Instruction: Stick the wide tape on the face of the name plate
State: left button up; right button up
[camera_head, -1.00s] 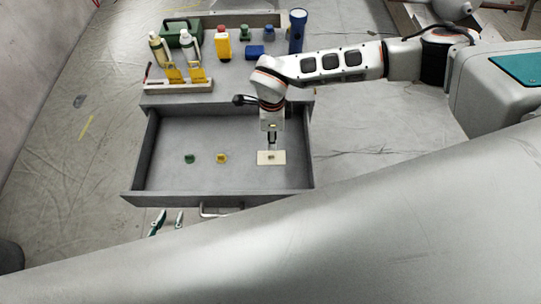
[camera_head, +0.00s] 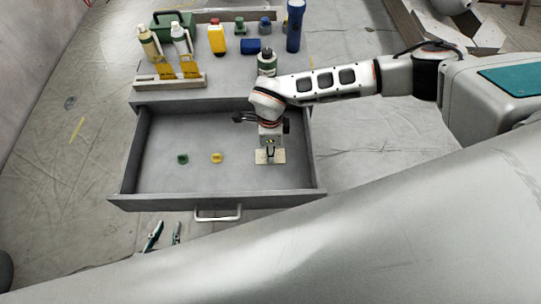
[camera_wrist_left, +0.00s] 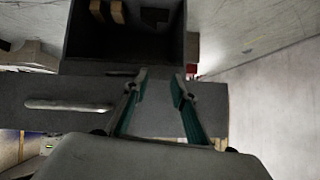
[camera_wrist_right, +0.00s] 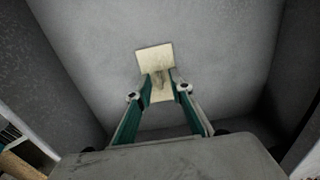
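A cream rectangular piece (camera_head: 262,160) lies flat on the drawer floor at the right. I cannot tell whether it is the wide tape or the name plate. In the right wrist view the piece (camera_wrist_right: 153,56) shows a small dull raised bit near its middle. My right gripper (camera_wrist_right: 162,82) points down over it, fingers apart on either side of that bit. In the head view it (camera_head: 270,156) partly hides the piece. My left gripper (camera_wrist_left: 160,80) is open and empty; its green fingertips (camera_head: 164,236) show below the drawer front.
The open grey drawer (camera_head: 230,182) also holds a small green piece (camera_head: 183,159) and a small yellow piece (camera_head: 216,157). Bottles, a blue flashlight (camera_head: 295,28) and a yellow-blocked rack (camera_head: 170,82) stand on the cabinet top.

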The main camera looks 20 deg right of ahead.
grip_shut()
jog(key=shift+r, duration=0.15)
